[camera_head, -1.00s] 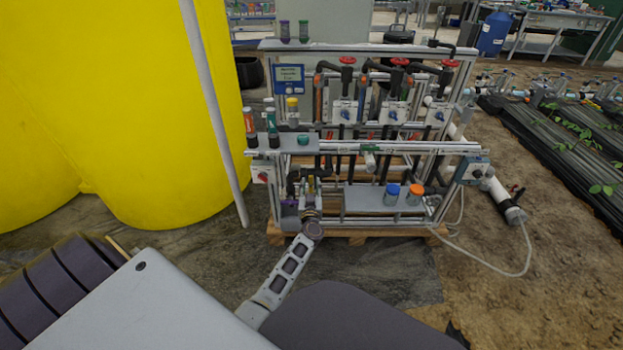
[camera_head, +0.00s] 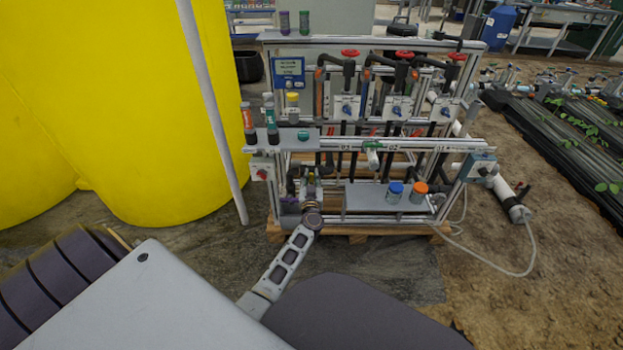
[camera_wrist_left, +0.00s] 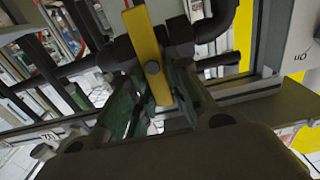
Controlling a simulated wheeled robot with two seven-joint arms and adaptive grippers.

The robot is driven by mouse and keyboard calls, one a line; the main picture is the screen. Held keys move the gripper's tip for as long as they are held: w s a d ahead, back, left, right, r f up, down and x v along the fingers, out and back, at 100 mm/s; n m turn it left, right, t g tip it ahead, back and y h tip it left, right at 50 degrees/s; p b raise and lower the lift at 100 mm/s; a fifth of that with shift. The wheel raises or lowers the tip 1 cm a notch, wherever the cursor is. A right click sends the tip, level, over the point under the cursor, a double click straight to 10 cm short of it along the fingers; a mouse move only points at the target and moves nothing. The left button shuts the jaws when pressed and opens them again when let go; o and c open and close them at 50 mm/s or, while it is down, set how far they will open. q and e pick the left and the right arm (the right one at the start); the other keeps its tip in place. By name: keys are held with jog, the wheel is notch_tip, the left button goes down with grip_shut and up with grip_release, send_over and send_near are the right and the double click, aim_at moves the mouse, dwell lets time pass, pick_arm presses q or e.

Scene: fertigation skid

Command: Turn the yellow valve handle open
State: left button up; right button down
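The finger contact is partly in shadow. In the head view, my left gripper (camera_head: 312,190) is at the lower left of the skid and hides most of the valve. My right gripper is not in view.
The skid frame (camera_head: 400,146) stands on a wooden pallet (camera_head: 357,239). A blue-lidded jar (camera_head: 394,193) and an orange-lidded jar (camera_head: 418,193) stand right of the gripper. A large yellow tank (camera_head: 170,120) and a grey pole (camera_head: 212,110) are at the left.

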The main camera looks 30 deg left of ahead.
pick_arm(q)
grip_shut()
